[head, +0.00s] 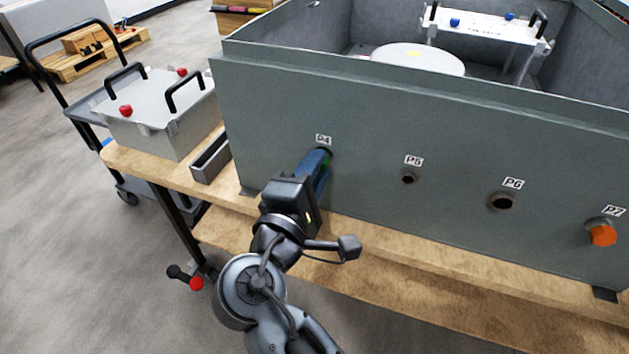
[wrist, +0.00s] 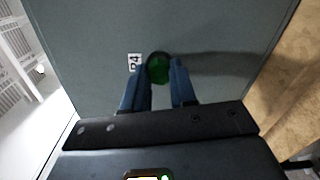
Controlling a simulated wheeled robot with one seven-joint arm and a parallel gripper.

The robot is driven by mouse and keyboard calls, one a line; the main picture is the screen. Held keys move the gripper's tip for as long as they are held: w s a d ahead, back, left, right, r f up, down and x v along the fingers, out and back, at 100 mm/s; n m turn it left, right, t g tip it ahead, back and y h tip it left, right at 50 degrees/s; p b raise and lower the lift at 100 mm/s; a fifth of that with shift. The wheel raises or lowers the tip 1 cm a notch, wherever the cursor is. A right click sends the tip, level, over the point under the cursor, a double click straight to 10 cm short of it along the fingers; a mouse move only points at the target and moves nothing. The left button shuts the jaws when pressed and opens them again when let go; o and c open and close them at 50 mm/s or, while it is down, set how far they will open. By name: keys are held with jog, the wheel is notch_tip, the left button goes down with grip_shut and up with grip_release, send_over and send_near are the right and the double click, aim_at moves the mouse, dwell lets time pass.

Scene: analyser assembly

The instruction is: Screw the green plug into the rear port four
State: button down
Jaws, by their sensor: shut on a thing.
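The green plug (wrist: 158,70) sits at the port labelled P4 on the grey analyser wall (head: 270,110). My gripper (wrist: 160,80) is shut on the plug, with one blue finger on each side of it. In the head view my gripper (head: 322,160) reaches the wall just below the P4 label (head: 323,140), and only a sliver of green shows there. The plug's inner end and the port's opening are hidden, so how deep the plug sits cannot be told.
Ports P5 (head: 409,177) and P6 (head: 502,201) are open holes to the right. An orange plug (head: 603,235) sits at P7. A narrow grey tray (head: 211,158) and a lidded box (head: 157,110) with red knobs stand to the left. The wooden bench edge (head: 400,255) runs below the wall.

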jog(key=m+b, duration=0.8)
jog(key=b, duration=0.1)
jog(key=shift+d+f+m, duration=0.2)
jog(key=shift+m, duration=0.1)
jog(key=c, duration=1)
grip_release()
jog(key=shift+a+r, duration=0.1)
